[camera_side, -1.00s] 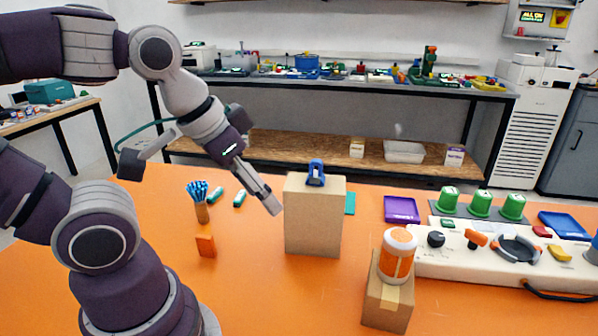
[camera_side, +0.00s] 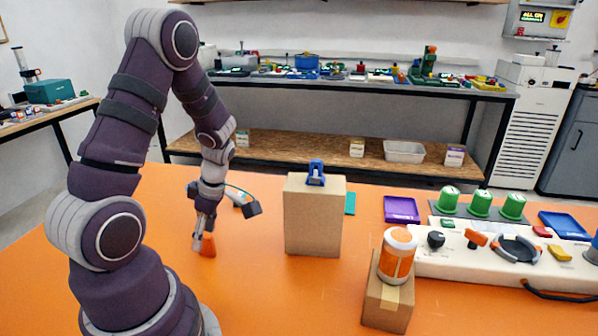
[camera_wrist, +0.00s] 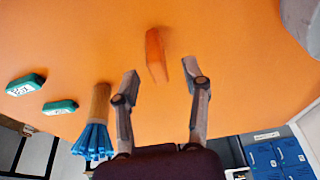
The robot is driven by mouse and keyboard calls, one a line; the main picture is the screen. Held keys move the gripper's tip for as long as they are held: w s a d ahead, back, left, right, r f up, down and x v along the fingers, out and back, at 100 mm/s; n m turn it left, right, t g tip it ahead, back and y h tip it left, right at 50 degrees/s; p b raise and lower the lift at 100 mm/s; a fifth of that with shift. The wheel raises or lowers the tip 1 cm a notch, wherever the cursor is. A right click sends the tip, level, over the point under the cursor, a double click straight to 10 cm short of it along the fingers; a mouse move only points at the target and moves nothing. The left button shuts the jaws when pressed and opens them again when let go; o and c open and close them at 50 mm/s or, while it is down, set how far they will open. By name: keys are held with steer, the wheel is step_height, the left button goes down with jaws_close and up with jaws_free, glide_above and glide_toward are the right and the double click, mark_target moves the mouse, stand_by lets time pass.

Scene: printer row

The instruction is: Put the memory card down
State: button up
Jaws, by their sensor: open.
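The memory card, which I take to be the orange upright slab (camera_side: 209,246), stands on the orange table left of the large cardboard box. It also shows in the wrist view (camera_wrist: 156,55), standing just beyond the gap between my fingertips. My gripper (camera_side: 201,245) points down at the slab and partly covers it in the side view. In the wrist view my gripper (camera_wrist: 159,70) is open, with one finger on each side of the slab's line. I cannot tell whether a finger touches it.
A holder with blue bristles (camera_wrist: 97,125) and two green labelled pieces (camera_wrist: 26,84) (camera_wrist: 60,107) lie close by on the left in the wrist view. A cardboard box (camera_side: 313,220) with a blue clip (camera_side: 316,172) stands to the right. The table front is clear.

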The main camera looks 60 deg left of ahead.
mark_target(205, 255)
steer(key=x, duration=0.3)
steer(key=shift+a+f, duration=0.1)
steer(key=shift+f, duration=0.25)
jaws_close()
